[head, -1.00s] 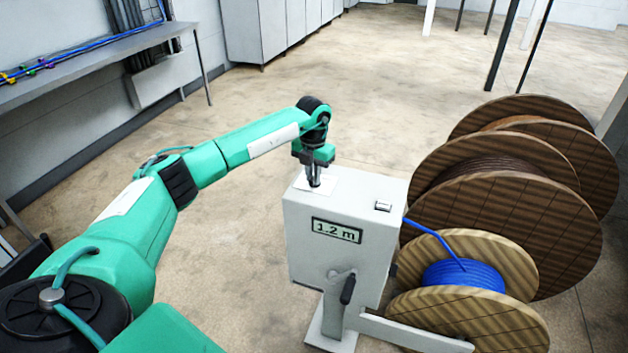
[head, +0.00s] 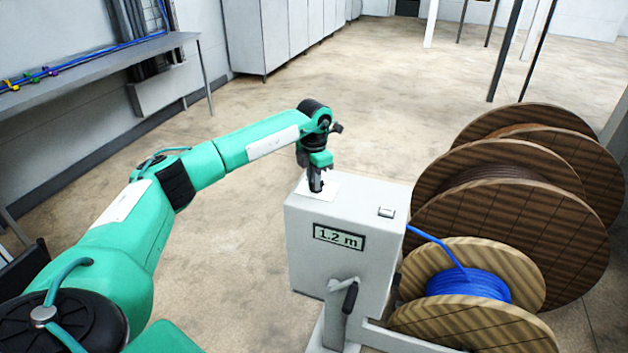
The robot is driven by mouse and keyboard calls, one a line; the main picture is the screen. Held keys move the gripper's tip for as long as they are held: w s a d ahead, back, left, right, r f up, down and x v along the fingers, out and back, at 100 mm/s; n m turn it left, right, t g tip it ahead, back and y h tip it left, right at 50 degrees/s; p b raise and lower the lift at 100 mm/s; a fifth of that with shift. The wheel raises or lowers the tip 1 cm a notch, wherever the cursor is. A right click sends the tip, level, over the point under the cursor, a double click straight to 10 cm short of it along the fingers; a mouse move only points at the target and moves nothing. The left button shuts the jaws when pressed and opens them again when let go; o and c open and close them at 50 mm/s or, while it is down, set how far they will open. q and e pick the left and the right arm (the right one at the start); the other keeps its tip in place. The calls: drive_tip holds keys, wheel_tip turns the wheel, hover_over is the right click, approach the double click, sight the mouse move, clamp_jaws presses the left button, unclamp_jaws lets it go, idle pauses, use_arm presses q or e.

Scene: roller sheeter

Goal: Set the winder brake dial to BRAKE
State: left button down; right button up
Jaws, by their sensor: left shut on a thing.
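The winder is a pale grey box (head: 370,213) on a stand, with a display (head: 339,237) reading 1.2 m and a black-handled crank (head: 350,297) on its front. My left gripper (head: 316,187) points down at the white plate (head: 325,187) on the left of the winder's top. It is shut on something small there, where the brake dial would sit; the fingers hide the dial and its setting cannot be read. My right gripper is not in view.
A small light button or switch (head: 386,211) is on the right of the winder's top. A blue cable (head: 437,242) runs to a spool (head: 468,285) at the right. Large wooden reels (head: 510,225) stand behind it. A bench (head: 90,72) is at the far left. The floor behind the winder is clear.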

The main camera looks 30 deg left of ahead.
use_arm(q)
drive_tip(key=shift+r, duration=0.1)
drive_tip(key=c, duration=1.5)
unclamp_jaws()
drive_tip(key=shift+o, duration=0.2)
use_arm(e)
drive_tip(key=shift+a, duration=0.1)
